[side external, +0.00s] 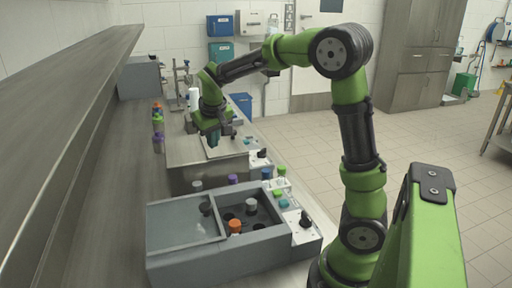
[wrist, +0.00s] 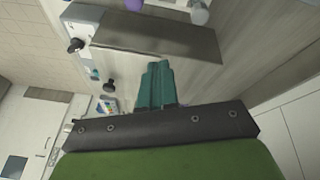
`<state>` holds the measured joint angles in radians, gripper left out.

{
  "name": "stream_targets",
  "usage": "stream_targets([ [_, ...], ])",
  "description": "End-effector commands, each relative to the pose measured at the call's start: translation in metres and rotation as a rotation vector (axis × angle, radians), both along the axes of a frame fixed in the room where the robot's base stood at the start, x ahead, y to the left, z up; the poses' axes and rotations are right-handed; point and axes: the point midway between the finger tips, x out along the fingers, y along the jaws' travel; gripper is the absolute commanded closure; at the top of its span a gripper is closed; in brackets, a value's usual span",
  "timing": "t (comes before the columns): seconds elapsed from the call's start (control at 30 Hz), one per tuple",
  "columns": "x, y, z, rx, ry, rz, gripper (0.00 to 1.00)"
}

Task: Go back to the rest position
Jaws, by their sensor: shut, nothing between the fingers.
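My gripper (side external: 213,134) hangs over the metal-topped machine in the middle of the bench in the side external view, fingers pointing down. In the wrist view my gripper (wrist: 155,68) shows its two teal fingers pressed together with nothing between them. The arm is stretched out from its base at the lower right towards the bench. Whether the fingertips touch anything below is hard to tell.
A grey box machine (side external: 180,256) with an orange-capped cup (side external: 235,226) and other cups stands in front. Several purple, green and orange-topped cups (side external: 158,128) stand at the back left. A long shelf (side external: 60,85) runs along the left. Open floor (side external: 430,170) lies right.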

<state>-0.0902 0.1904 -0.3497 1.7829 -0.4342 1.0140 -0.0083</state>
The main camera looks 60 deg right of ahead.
Motion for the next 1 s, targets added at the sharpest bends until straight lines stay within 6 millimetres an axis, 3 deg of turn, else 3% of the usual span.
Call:
stream_targets([
  [0.2,-0.073,0.085,0.016,0.251,-0.118,0.052,1.0],
  [0.4,-0.142,0.143,0.024,0.381,-0.225,0.109,1.0],
  [0.5,-0.166,0.158,0.025,0.404,-0.272,0.132,1.0],
  [0.63,-0.183,0.167,0.028,0.405,-0.321,0.155,1.0],
  [1.0,-0.186,0.166,0.038,0.395,-0.363,0.164,1.0],
])
